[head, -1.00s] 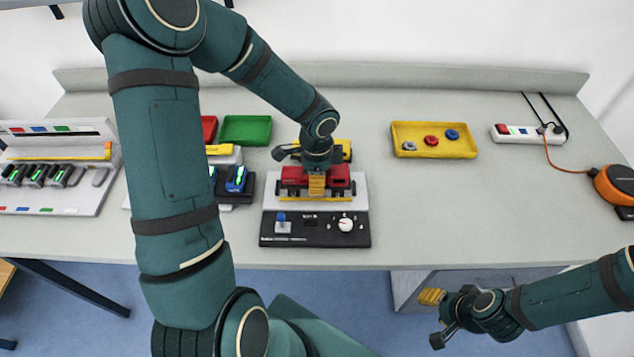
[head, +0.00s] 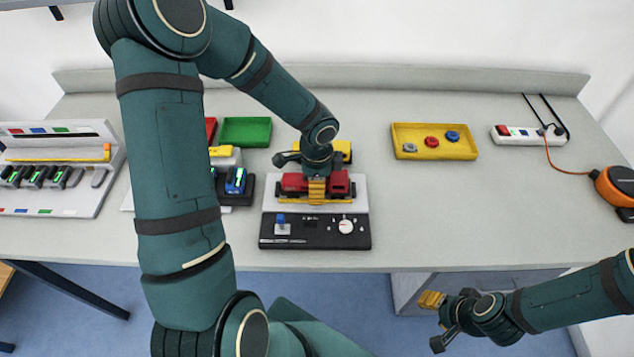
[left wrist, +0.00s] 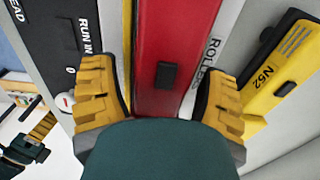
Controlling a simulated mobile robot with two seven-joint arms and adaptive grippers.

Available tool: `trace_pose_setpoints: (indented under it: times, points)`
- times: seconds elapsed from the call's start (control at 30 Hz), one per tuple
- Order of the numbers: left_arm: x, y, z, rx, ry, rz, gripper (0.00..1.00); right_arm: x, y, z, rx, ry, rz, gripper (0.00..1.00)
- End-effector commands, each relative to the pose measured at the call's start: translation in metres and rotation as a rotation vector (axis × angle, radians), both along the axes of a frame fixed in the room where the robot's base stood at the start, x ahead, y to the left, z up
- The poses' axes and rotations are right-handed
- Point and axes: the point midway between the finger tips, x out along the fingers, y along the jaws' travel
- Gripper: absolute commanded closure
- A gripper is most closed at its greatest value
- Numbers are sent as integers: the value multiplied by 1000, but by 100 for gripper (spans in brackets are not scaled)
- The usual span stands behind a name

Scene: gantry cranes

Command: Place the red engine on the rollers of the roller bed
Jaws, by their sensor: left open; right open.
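The red engine (head: 338,183) sits over the light plate of the roller bed (head: 361,193), lengthwise along its yellow strip, behind the black control panel. Its wheels and the rollers are hidden, so I cannot tell whether it is seated. My left gripper (head: 316,190) is open around its middle from above. In the left wrist view the red engine (left wrist: 172,60) lies between the two yellow fingers, with a gap showing on the left and the printed plate on the right. My right gripper (head: 431,300) is open and empty, off the table's front edge.
A yellow engine (head: 343,150), marked N52 in the left wrist view (left wrist: 285,65), stands just behind the roller bed. A yellow tray (head: 460,152) and a power strip (head: 530,138) are to the right, a green tray (head: 246,131) to the left. Table front right is clear.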

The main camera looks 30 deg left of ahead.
Motion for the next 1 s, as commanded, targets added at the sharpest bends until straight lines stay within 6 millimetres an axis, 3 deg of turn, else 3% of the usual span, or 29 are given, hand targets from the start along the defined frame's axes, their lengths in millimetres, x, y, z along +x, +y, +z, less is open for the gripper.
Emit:
trace_pose_setpoints:
  times: [0.53,0.73,1.0]
  points:
    - [1,1,101,1,-4,1,26,8,-1,25,-4,-17,-13,53]
    - [0,1,119,1,-2,0,26,8,-2,28,-3,-18,-13,53]
    - [0,0,121,0,0,0,26,8,-2,28,-3,-17,-13,53]
